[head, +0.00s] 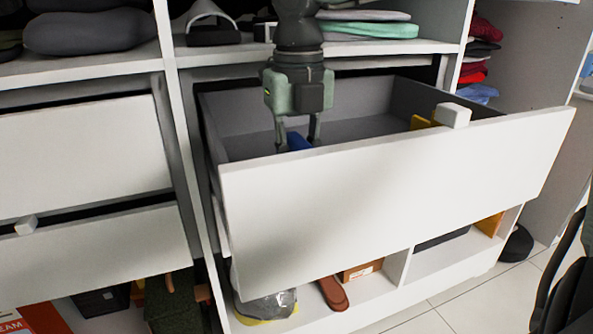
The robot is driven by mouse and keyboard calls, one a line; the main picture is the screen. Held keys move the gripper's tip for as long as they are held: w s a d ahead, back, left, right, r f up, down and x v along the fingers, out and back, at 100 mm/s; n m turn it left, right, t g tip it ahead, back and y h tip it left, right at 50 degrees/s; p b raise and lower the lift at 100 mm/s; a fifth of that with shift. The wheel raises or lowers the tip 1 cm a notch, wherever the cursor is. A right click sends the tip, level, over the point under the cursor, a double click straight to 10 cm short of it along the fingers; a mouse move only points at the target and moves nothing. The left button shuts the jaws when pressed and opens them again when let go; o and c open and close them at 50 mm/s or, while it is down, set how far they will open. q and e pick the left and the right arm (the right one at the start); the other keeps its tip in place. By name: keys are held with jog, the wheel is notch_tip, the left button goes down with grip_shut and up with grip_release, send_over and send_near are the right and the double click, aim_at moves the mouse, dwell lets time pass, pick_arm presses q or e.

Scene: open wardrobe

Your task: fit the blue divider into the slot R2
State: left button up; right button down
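The blue divider (298,141) shows as a small tilted patch inside the open drawer. The drawer's white front panel (400,185) hides its lower part. My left gripper (298,138) points straight down into the drawer, with its two fingers apart and the blue divider showing between them. I cannot tell whether the fingers press on the divider or only stand around it. Slot R2 cannot be made out. My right gripper is not in view.
Green and grey folded clothes (368,31) lie on the shelf above. Closed drawers (85,150) stand at the left. The drawer's middle floor looks clear.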

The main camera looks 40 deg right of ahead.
aim_at(298, 139)
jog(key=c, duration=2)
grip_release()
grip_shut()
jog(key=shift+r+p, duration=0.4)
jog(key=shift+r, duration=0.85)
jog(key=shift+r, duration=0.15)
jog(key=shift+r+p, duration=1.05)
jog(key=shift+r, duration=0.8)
